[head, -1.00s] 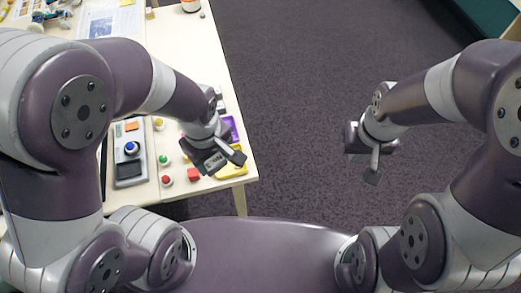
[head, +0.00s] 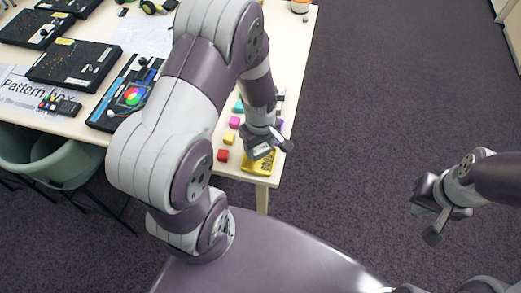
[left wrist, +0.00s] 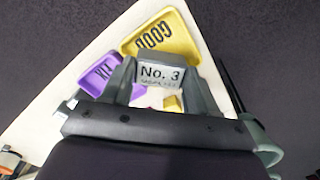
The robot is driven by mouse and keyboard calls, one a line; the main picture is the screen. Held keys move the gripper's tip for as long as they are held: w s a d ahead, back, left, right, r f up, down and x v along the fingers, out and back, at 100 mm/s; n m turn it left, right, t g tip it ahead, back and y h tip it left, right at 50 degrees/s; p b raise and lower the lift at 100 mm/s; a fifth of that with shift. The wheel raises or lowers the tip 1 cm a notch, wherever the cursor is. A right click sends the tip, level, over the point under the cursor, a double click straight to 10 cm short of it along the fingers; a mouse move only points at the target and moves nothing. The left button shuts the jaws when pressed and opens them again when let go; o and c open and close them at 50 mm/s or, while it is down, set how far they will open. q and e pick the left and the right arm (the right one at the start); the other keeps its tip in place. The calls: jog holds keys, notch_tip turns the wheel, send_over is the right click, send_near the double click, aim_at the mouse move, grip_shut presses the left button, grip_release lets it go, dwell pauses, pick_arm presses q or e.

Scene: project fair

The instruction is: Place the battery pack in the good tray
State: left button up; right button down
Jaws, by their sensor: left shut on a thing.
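My left gripper (head: 270,148) is shut on the battery pack (left wrist: 160,75), a small grey block with a white label reading "No. 3". The pack sits between the two fingertips in the left wrist view. The good tray (head: 258,168) is yellow, at the near right corner of the table. In the left wrist view the good tray (left wrist: 178,32), marked "GOOD", lies just beyond the pack, which overlaps its near edge in the picture. The height of the pack above it is unclear. My right gripper (head: 436,222) hangs over the floor, away from the table; its jaws are unclear.
A purple tray (left wrist: 98,76) lies beside the good tray. Red (head: 222,155), yellow (head: 229,138) and pink (head: 234,122) blocks stand left of my left gripper. Black boxes (head: 73,64) and a colour-wheel device (head: 128,96) lie further left. Right of the table is open floor.

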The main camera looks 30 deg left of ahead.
aim_at(259, 148)
pick_arm(q)
notch_tip(259, 148, down, 4)
jog(key=shift+s+a+r+p, duration=0.1)
jog(key=shift+s+a+p, duration=0.05)
jog(key=shift+p, duration=0.15)
jog(key=shift+f, duration=0.25)
jog(key=o, duration=0.8)
